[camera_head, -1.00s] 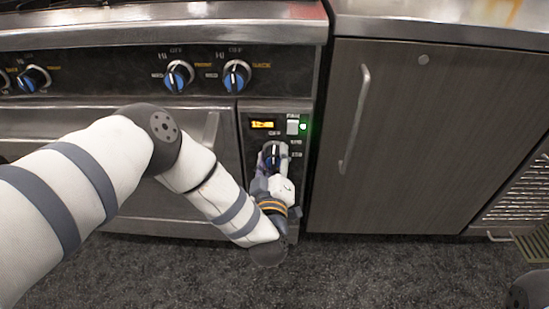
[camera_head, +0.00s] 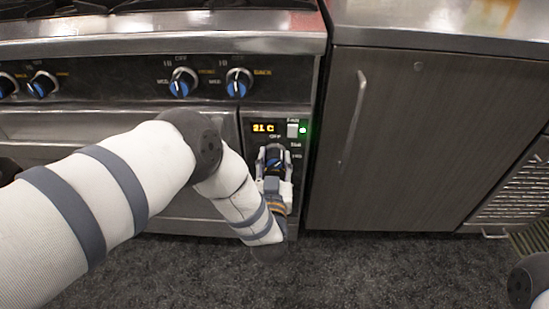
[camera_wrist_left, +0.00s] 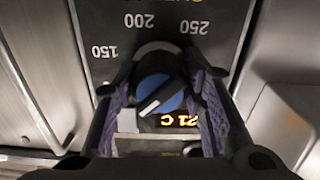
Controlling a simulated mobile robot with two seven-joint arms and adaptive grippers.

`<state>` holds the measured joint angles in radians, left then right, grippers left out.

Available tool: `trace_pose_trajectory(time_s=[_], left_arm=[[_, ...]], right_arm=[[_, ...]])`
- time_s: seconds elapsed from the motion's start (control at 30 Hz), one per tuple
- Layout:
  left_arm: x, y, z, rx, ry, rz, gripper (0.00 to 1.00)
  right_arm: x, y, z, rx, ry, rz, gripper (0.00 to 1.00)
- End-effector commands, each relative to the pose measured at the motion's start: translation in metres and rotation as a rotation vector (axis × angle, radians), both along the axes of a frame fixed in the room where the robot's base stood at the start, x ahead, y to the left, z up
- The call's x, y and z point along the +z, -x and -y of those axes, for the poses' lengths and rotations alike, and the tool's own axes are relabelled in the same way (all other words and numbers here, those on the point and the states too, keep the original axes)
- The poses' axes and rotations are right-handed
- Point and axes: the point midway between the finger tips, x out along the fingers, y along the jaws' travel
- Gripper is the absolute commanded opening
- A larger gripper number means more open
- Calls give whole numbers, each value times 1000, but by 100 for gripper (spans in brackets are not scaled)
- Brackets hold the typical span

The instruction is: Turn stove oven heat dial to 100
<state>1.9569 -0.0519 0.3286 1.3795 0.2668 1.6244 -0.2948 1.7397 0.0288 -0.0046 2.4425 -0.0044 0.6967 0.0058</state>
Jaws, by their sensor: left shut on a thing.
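The oven heat dial (camera_head: 274,157) is a round black knob with a blue face, low on the dark control panel (camera_head: 251,150) at the stove's right end. My left gripper (camera_head: 273,168) is shut on the dial, coming from below with one finger on each side. In the left wrist view the dial (camera_wrist_left: 160,92) sits between the two fingers (camera_wrist_left: 158,100), its pale pointer line slanting across the blue face. The marks 150, 200 and 250 show around it; the 100 mark cannot be made out. The display (camera_head: 264,128) reads 21 C. My right gripper is out of view.
A white switch (camera_head: 292,130) with a lit green light (camera_head: 303,130) is beside the display. Several blue-faced burner knobs (camera_head: 183,82) line the stove front above. A wood-faced cabinet (camera_head: 415,140) stands to the right. The floor (camera_head: 380,270) in front is clear.

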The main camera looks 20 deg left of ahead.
Motion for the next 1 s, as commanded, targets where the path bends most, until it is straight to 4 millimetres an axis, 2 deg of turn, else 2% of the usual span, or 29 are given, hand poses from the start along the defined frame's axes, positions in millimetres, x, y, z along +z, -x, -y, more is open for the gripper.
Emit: trace_pose_trajectory(time_s=[0.47, 1.0], left_arm=[[-1, 1, 0, -2, -246, -73, 10], [-2, 1, 0, -1, -287, -87, 10]], right_arm=[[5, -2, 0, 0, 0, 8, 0], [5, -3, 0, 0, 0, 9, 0]])
